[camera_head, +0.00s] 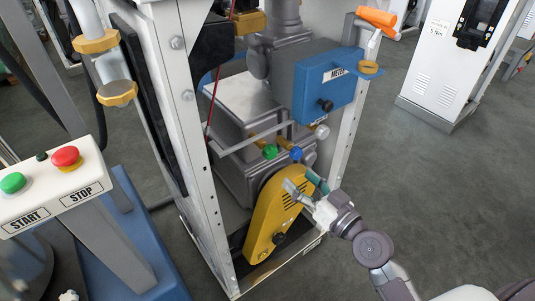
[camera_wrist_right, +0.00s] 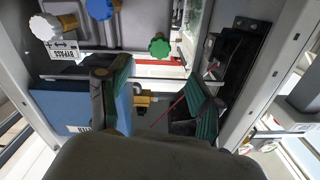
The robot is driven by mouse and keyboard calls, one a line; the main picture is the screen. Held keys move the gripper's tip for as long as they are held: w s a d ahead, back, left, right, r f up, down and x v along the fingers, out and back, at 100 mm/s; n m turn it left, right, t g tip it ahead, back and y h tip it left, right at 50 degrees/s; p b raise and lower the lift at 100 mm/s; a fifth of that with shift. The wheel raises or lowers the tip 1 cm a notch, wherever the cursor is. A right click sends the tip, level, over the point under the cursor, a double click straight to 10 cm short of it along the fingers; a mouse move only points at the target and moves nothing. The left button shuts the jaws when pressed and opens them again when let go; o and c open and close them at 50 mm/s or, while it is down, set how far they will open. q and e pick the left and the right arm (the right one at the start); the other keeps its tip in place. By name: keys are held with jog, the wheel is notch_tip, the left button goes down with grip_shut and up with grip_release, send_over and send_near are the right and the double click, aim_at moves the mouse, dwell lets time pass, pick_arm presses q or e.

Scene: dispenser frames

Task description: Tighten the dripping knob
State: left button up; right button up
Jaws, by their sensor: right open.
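Three knobs sit on valves inside the machine frame: a green knob (camera_head: 270,151), a blue knob (camera_head: 296,154) and a white knob (camera_head: 322,131). In the right wrist view are the green knob (camera_wrist_right: 159,47), the blue knob (camera_wrist_right: 101,8), cut by the top edge, and the white knob (camera_wrist_right: 42,27) by a BYPASS label. I cannot make out a drip on any of them. My right gripper (camera_head: 304,185) is open and empty, just below the blue and green knobs and apart from them. In the wrist view its fingers (camera_wrist_right: 155,95) are spread, with the green knob beyond the gap.
A yellow guard (camera_head: 272,218) stands just below and left of my right gripper. A blue METER box (camera_head: 327,87) hangs above the knobs. White frame posts (camera_head: 190,120) bound the opening. A START/STOP panel (camera_head: 52,187) is at left. Floor (camera_head: 440,190) at right is clear.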

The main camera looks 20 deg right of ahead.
aim_at(272, 155)
jog(key=x, duration=1.1)
jog(key=shift+w+p, duration=0.1)
jog(key=shift+p, duration=0.25)
jog(key=shift+w+a, duration=0.15)
jog(key=shift+w, duration=0.25)
pick_arm(q)
jog(key=x, duration=0.3)
jog(key=shift+s+f, duration=0.15)
jog(key=shift+f, duration=0.15)
pick_arm(e)
jog(key=c, duration=1.1)
jog(key=shift+c, duration=0.2)
jog(key=shift+m, duration=0.4)
